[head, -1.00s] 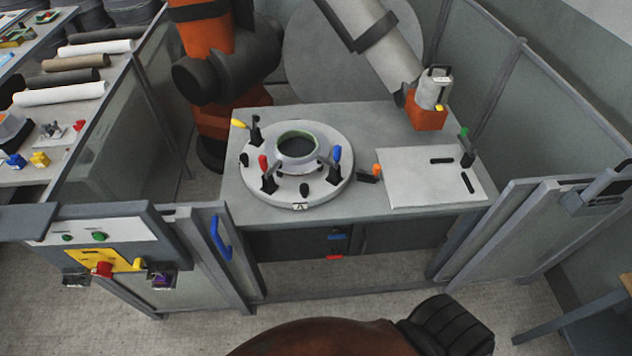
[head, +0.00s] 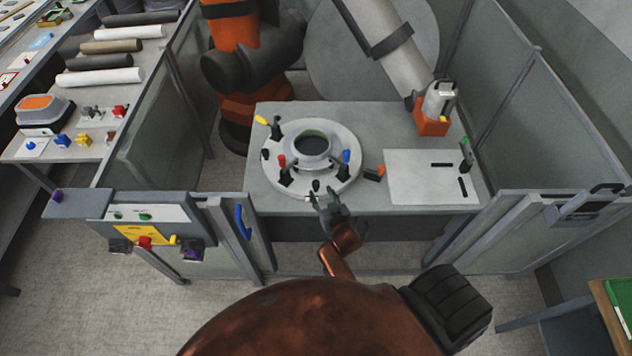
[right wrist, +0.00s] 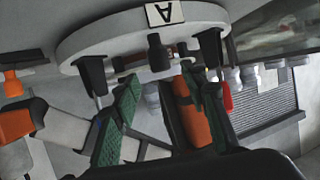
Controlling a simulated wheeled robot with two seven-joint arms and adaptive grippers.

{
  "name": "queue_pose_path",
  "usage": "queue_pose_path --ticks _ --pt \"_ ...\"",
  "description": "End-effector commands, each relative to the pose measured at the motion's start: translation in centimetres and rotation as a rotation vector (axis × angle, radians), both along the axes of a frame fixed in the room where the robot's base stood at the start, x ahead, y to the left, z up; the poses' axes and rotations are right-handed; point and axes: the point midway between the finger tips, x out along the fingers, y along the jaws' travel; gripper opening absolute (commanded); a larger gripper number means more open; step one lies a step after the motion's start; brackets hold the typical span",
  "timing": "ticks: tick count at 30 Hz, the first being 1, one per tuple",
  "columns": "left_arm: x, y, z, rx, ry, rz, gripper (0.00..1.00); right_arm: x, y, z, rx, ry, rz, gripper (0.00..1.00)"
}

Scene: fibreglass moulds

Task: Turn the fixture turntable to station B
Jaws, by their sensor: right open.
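The fixture turntable (head: 345,180) is a pale round disc on the grey bench, carrying a ring-shaped mould (head: 312,146) and toggle clamps with yellow, red and blue handles. In the right wrist view, a plate marked A (right wrist: 165,13) sits on the turntable's rim (right wrist: 100,35), with a black knob (right wrist: 158,52) close by. My right gripper (head: 327,203) is at the turntable's front edge. Its green-padded fingers (right wrist: 158,95) are spread, with the knob in line with the gap between them. I cannot tell whether they touch it. My left gripper is out of view.
A white plate (head: 415,185) with a green-handled clamp (head: 465,150) lies right of the turntable. An orange-tipped handle (head: 375,173) is between them. Grey fence panels (head: 150,120) flank the bench. A control panel (head: 140,225) with a red button stands front left. An orange robot arm (head: 235,60) stands behind.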

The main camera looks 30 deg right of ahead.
Motion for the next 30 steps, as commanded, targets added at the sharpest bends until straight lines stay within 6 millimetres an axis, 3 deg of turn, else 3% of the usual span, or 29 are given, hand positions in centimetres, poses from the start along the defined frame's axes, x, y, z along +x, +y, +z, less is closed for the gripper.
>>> queue_pose_path --ticks 7,15,26,30 --pt "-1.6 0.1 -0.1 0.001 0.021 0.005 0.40 3.3 -0.7 -1.2 0.001 -0.003 0.001 0.40" --pt "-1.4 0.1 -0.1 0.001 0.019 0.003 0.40 6.2 -1.5 -2.6 0.000 -0.002 0.000 0.40" --pt "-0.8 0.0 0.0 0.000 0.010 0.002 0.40 6.7 -1.6 -2.9 0.001 -0.002 0.001 0.40" --pt "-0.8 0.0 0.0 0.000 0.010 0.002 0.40 6.7 -1.6 -2.9 0.001 -0.001 0.001 0.31"
